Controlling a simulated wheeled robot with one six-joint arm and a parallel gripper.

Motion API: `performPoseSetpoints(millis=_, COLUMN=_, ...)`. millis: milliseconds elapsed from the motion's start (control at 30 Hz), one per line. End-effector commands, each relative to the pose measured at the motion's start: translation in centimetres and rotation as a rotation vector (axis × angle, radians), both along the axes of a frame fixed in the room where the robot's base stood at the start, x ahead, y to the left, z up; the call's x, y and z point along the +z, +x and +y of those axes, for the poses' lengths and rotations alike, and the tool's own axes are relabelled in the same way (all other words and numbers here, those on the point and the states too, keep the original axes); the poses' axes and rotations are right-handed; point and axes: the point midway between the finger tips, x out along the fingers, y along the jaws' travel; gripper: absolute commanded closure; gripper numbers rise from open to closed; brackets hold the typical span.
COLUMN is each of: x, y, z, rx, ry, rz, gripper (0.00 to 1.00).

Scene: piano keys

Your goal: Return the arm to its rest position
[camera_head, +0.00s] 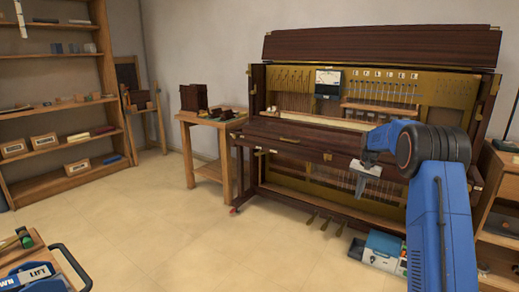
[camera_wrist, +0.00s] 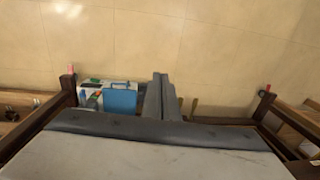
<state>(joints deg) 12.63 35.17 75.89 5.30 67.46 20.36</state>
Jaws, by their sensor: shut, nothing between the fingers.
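My blue arm (camera_head: 440,215) rises at the right of the head view and bends over at a black joint, reaching in front of the piano's right half. My gripper (camera_head: 361,183) points downward in front of the piano, near the height of its key shelf. In the wrist view my gripper (camera_wrist: 163,98) shows its fingers together, with nothing between them. The upright piano (camera_head: 300,140) stands open, its strings and action exposed. I cannot tell whether the gripper touches the piano's front edge.
A teal and white box (camera_head: 383,250) sits on the floor below my arm; it shows blue in the wrist view (camera_wrist: 120,98). A wooden side table (camera_head: 210,128) stands left of the piano. Shelves (camera_head: 60,110) line the left wall. The floor (camera_head: 190,235) between is clear.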

Motion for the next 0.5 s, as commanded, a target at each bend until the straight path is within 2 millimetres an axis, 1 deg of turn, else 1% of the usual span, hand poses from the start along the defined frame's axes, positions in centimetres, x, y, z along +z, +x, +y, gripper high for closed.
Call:
performPoseSetpoints(millis=33, x=1.6, y=-1.2, z=0.7, rx=0.014, ry=-0.005, rz=-0.010, gripper=1.00)
performPoseSetpoints(millis=100, x=3.4, y=-2.7, z=1.6, rx=0.033, ry=-0.011, rz=-0.024, gripper=1.00)
performPoseSetpoints(millis=167, x=4.9, y=-4.0, z=2.3, rx=0.049, ry=-0.016, rz=-0.034, gripper=1.00)
performPoseSetpoints(millis=300, x=7.9, y=-7.4, z=3.9, rx=0.086, ry=-0.028, rz=-0.058, gripper=1.00)
performPoseSetpoints(millis=367, x=9.2, y=-8.9, z=4.6, rx=0.102, ry=-0.034, rz=-0.069, gripper=1.00)
performPoseSetpoints(millis=500, x=11.7, y=-12.5, z=6.1, rx=0.139, ry=-0.047, rz=-0.093, gripper=1.00)
